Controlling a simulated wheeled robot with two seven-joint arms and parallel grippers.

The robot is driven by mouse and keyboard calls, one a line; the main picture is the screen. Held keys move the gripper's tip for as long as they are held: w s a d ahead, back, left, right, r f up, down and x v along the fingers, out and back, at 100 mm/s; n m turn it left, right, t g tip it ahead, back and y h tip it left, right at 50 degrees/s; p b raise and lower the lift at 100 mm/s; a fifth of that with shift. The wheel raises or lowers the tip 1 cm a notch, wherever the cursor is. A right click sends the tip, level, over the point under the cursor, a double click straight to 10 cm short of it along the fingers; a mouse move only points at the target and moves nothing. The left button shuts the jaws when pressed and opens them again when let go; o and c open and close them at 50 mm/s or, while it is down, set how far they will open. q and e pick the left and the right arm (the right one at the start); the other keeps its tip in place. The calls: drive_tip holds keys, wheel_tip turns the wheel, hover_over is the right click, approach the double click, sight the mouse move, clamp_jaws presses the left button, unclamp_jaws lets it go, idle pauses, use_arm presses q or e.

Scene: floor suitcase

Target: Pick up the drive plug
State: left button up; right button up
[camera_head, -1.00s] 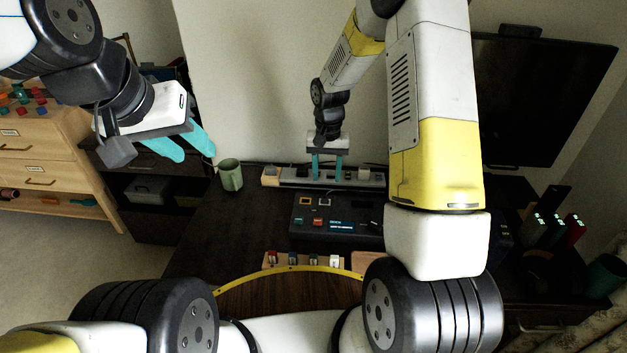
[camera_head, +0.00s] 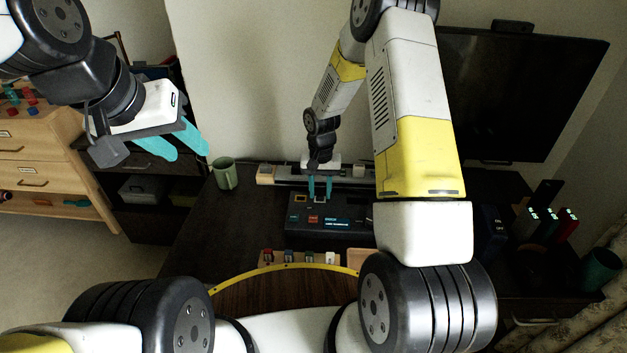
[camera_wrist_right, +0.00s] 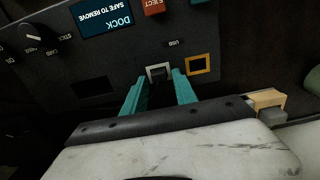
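The black dock box (camera_head: 345,212) lies on the dark desk. In the right wrist view its screen (camera_wrist_right: 103,17) reads "DOCK SAFE TO REMOVE". A pale-framed USB port (camera_wrist_right: 159,70) has a dark piece at it that looks like the drive plug (camera_wrist_right: 160,76); its outline is hard to make out. My right gripper (camera_head: 320,193) points down at the dock. In the wrist view its teal fingers (camera_wrist_right: 158,88) stand on either side of the port, with gaps showing. My left gripper (camera_head: 189,154) is open and empty, raised at the left.
A power strip (camera_head: 285,176) runs behind the dock, with a green mug (camera_head: 225,174) to its left. Small coloured drives (camera_head: 289,257) stand in a wooden holder in front of the dock. A yellow-edged curve (camera_head: 280,267) lies nearest me. The desk left of the dock is clear.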

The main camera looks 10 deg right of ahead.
clamp_jaws()
drive_tip(key=shift+r, duration=0.1)
